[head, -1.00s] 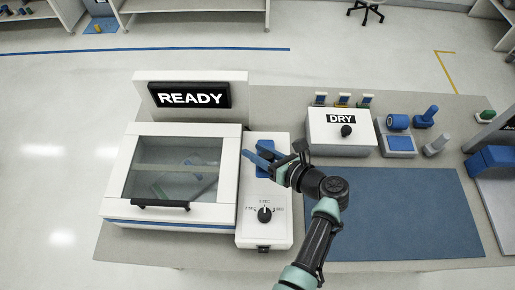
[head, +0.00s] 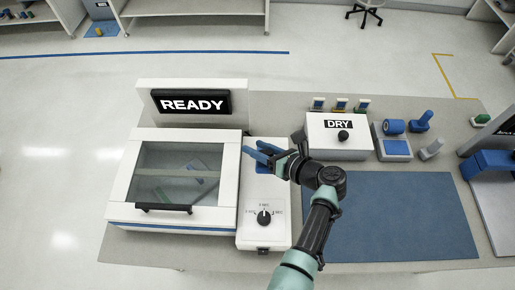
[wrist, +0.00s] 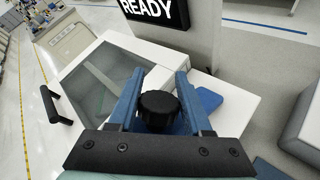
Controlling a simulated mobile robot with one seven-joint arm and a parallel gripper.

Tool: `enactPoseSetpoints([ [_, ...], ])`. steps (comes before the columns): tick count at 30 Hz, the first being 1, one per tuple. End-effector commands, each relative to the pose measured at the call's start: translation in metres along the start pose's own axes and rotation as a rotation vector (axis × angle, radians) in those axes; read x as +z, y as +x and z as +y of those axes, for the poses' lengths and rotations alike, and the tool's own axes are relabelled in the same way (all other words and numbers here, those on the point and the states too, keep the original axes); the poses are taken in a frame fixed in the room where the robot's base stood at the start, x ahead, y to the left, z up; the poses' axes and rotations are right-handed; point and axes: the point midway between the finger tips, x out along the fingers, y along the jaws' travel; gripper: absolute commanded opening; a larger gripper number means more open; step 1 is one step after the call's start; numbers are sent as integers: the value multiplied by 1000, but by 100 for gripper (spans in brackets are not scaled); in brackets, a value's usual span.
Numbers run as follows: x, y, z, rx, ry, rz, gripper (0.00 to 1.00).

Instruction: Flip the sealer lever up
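The sealer is a white machine with a glass lid (head: 176,172), a READY sign (head: 191,103) and a control box (head: 251,222) on its right side. My gripper (head: 254,150) is over the back part of that box, above a blue plate (head: 262,169). In the wrist view my two blue fingers (wrist: 160,88) are apart, with a round black knob (wrist: 158,107) between them. Whether they touch the knob is unclear. The blue plate shows beyond the right finger (wrist: 208,100). The lever's shaft is hidden by my gripper.
A black dial (head: 264,218) sits at the front of the control box. A white DRY box (head: 339,142) with a black knob stands to the right, behind a blue mat (head: 390,222). Blue and white items (head: 394,147) stand further right. The mat is clear.

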Motion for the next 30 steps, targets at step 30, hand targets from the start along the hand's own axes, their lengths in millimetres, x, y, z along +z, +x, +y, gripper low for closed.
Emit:
enactPoseSetpoints([
  [30, -2, -98, -2, -3, 2, 1, 76],
])
